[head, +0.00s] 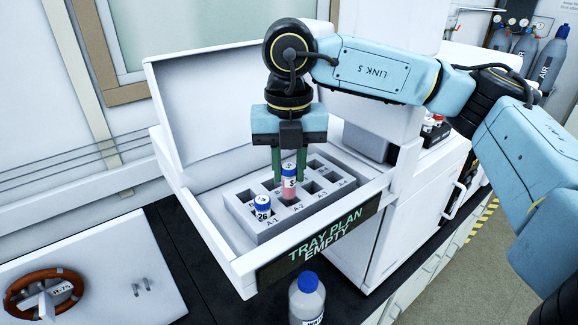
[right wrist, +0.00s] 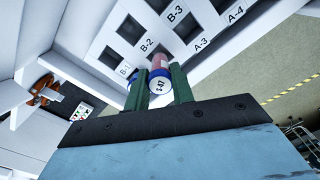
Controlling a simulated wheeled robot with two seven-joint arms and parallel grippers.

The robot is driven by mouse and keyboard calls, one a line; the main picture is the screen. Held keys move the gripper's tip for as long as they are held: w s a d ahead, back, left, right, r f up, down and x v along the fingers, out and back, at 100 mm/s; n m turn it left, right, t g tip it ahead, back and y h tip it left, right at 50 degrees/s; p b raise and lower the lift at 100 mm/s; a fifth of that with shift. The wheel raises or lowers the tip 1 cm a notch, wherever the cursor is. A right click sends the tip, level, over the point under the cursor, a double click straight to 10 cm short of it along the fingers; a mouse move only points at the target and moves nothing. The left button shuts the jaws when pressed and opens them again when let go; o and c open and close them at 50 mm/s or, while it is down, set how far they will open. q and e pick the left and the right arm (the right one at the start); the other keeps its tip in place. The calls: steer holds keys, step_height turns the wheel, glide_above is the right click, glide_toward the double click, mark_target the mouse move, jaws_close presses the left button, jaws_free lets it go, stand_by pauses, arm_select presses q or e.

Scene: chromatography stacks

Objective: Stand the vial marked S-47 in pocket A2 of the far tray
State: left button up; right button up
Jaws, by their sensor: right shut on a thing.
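The vial marked S-47 (head: 289,187) has a blue cap and pink contents. Its cap mark reads S-47 in the right wrist view (right wrist: 160,83). My right gripper (head: 289,172), also in the right wrist view (right wrist: 160,88), is shut on it near the cap. The vial is upright, with its lower end at pocket A2 of the grey tray (head: 247,231); how deep it reaches is unclear. The A-2 label shows just in front of it in the head view. Another blue-capped vial (head: 262,206), marked 26, stands in pocket A1. My left gripper is out of view.
The grey tray sits in an open white drawer (head: 210,252) with a raised lid (head: 205,110) behind. The drawer's front sign (head: 318,240) reads TRAY PLAN EMPTY. A blue-capped bottle (head: 306,299) stands in front. The A-3 and A-4 pockets look empty.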

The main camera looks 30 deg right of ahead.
mark_target(289, 183)
steer(key=shift+f+b, duration=1.2)
steer(key=shift+f, duration=0.05)
steer(key=shift+f+b, duration=0.7)
steer(key=o, duration=1.5)
steer(key=shift+r, duration=0.1)
steer(key=shift+c, duration=0.2)
steer(key=shift+r, duration=0.1)
